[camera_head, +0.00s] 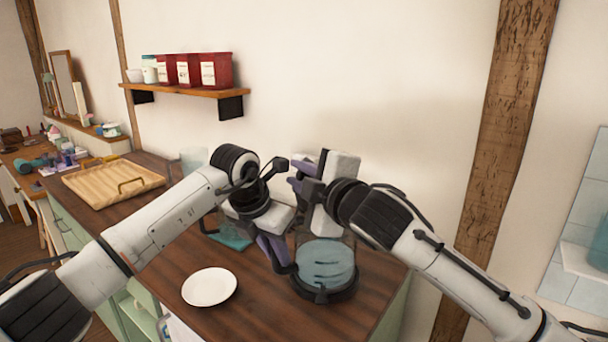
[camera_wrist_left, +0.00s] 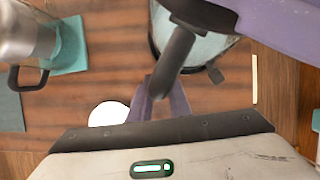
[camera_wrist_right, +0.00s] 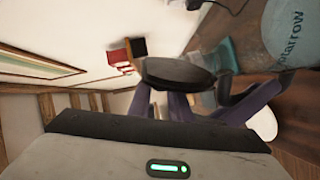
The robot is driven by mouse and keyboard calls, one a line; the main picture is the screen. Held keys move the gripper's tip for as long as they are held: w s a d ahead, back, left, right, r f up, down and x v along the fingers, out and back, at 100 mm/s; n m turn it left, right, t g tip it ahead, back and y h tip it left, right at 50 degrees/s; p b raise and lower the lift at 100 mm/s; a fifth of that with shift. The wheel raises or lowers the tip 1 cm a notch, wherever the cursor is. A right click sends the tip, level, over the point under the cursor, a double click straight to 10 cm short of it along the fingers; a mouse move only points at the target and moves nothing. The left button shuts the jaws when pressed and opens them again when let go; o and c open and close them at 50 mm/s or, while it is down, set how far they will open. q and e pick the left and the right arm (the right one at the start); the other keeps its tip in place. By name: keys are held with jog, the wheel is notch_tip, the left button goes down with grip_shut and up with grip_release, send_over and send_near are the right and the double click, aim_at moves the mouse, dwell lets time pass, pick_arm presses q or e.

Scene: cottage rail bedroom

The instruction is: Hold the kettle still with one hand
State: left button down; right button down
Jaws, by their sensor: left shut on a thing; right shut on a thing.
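The kettle (camera_head: 325,266) has a clear body with blue-teal colour and a black base; it stands upright on the wooden counter. My left gripper (camera_head: 275,253) is shut on its black handle (camera_wrist_left: 174,62), at the kettle's left side. Part of the kettle's body (camera_wrist_left: 213,47) also shows in the left wrist view. My right gripper (camera_head: 304,178) is above the kettle, shut on a dark round piece (camera_wrist_right: 180,73) that looks like a lid. In the right wrist view this piece is apart from the kettle (camera_wrist_right: 291,32). The arms hide the kettle's top in the head view.
A white plate (camera_head: 210,287) lies left of the kettle. A wooden tray (camera_head: 112,180) lies further back. A wall shelf (camera_head: 186,91) holds red canisters (camera_head: 216,71).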

jog(key=shift+a, duration=0.15)
dwell(0.3)
jog(key=c, duration=1.6)
grip_release()
jog(key=shift+c, duration=0.2)
jog(key=shift+s, duration=0.15)
jog(key=v, duration=1.2)
